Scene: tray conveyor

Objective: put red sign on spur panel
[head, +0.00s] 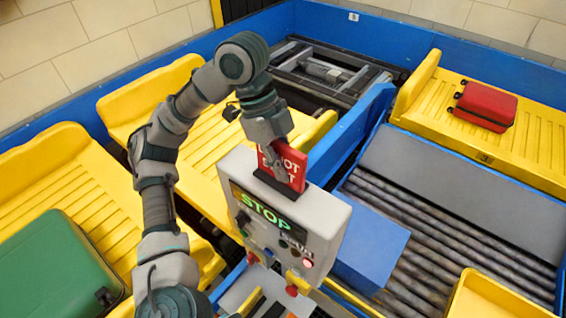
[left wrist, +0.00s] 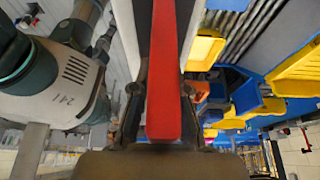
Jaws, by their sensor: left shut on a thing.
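The red sign (head: 294,166) with white lettering stands upright at the top edge of the grey spur panel (head: 322,215). A dark strip, like a holder, shows at its lower edge; I cannot tell whether the sign is fully seated there. My left gripper (head: 275,165) is shut on the red sign from above and covers part of its face. In the left wrist view the sign (left wrist: 164,70) appears edge-on between the two fingers. The panel front has a green STOP display (head: 262,211), buttons and small lights. My right gripper is not in view.
Yellow slatted trays surround the panel, one with a green suitcase (head: 58,262), another with a red suitcase (head: 485,106). A roller conveyor (head: 430,235) lies right of the panel, beside a blue box (head: 370,250). Blue walls (head: 375,38) edge the conveyor.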

